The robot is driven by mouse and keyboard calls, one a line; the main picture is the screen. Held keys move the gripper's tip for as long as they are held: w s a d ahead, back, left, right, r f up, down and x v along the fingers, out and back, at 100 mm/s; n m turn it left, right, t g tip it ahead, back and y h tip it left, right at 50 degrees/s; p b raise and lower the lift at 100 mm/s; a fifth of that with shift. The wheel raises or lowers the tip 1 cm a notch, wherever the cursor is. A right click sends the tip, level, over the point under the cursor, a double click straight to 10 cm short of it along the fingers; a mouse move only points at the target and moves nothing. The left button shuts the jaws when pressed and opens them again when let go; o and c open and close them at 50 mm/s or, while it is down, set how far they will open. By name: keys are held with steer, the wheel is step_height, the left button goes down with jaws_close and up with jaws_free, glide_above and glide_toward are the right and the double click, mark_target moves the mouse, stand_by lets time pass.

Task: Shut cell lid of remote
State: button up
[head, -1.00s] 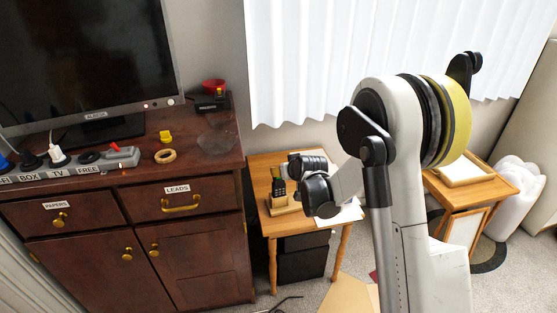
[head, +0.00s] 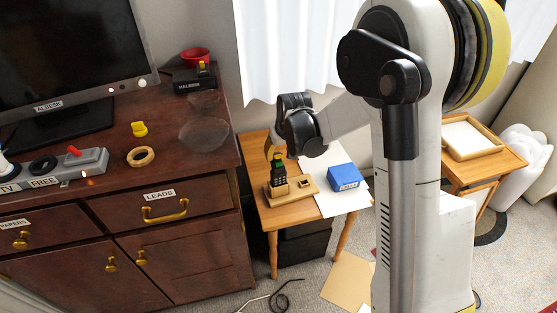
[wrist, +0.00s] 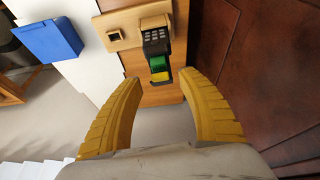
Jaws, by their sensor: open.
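The remote (head: 279,181) is black with a keypad and sits in a wooden holder (head: 300,187) on the small table. In the wrist view the remote (wrist: 155,42) shows its keys, with a green block (wrist: 158,62) and a yellow block (wrist: 162,76) in a dark frame at its near end. I cannot make out for sure which part is the cell lid. My gripper (wrist: 162,82) is open, its yellow fingers spread to either side of the remote's near end with nothing between the tips. In the head view my gripper (head: 272,151) is just above the remote.
A blue box (head: 343,177) lies on white paper (head: 330,204) right of the holder. The dark wooden cabinet (head: 190,240) stands close on the left, carrying a monitor, a power strip (head: 60,172) and a wooden ring (head: 141,156). Cables lie on the floor.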

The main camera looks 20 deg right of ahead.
steer(key=shift+b+x, duration=0.35)
steer(key=shift+x, duration=0.9)
jaws_close()
steer(key=shift+w, duration=0.1)
